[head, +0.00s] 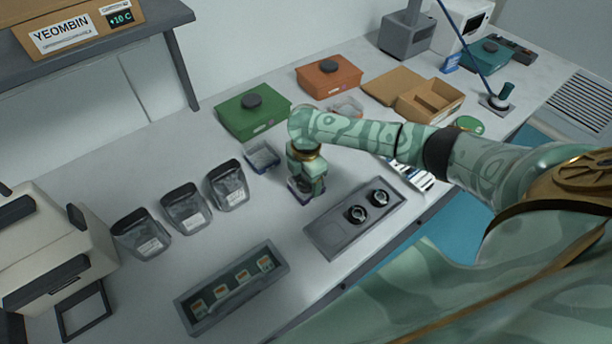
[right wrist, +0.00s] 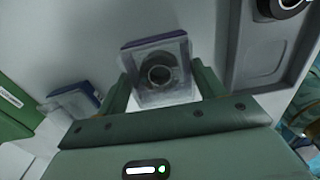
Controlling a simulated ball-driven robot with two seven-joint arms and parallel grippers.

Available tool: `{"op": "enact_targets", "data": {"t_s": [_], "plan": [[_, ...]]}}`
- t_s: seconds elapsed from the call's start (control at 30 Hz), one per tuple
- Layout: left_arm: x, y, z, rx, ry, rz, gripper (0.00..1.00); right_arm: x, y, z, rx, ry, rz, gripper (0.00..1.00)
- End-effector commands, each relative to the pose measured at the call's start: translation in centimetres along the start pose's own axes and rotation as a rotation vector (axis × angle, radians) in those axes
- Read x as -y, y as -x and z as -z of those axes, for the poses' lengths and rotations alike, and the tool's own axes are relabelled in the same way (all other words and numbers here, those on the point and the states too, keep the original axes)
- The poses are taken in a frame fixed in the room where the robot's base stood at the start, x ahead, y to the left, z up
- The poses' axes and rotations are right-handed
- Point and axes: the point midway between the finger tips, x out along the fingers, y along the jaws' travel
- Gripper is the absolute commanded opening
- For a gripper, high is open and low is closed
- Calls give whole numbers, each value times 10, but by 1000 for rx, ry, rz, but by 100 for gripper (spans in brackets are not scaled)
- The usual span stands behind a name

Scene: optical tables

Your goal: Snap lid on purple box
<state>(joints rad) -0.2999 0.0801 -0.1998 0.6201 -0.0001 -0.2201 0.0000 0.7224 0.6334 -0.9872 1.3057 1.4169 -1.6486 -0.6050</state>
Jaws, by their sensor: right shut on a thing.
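My right gripper (head: 307,190) points down at the table, left of the grey tray. In the right wrist view its two fingers (right wrist: 162,90) are shut on the sides of a clear square lid (right wrist: 140,92). Through the lid I see a dark ring (right wrist: 160,74). A purple edge of the box (right wrist: 153,39) shows at the far side, beneath or just behind the lid. I cannot tell whether lid and box touch all round. In the head view the gripper mostly hides them. My left gripper is not in view.
A small blue-purple open case (head: 262,157) stands left of the gripper, near a green box (head: 250,122). The grey tray (head: 335,236) holds two black rings and one empty well. Several dark pouches (head: 185,210) stand left. A long sample tray (head: 200,318) lies in front.

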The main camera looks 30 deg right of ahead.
Motion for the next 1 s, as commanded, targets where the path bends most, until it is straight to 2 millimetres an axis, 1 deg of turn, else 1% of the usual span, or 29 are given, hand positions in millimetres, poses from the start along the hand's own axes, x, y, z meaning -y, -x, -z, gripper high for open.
{"op": "enact_targets", "data": {"t_s": [0.23,0.27,0.3,0.33,0.37,0.63,0.73,0.77,0.87,1.0], "plan": [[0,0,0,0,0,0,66,0,0,0,0,0,0,47],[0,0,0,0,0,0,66,0,0,0,0,0,0,71],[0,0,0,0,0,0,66,0,0,0,0,0,0,82],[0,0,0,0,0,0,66,0,0,0,0,0,0,91],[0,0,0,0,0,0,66,0,0,0,0,0,0,94],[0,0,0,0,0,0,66,0,1,0,0,0,0,94],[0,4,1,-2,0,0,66,0,9,0,-1,-1,-1,94],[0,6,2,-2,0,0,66,0,14,0,-1,-1,-1,94],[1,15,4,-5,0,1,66,-1,36,0,0,0,-3,94],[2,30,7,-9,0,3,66,-1,76,0,1,2,-5,94]]}}
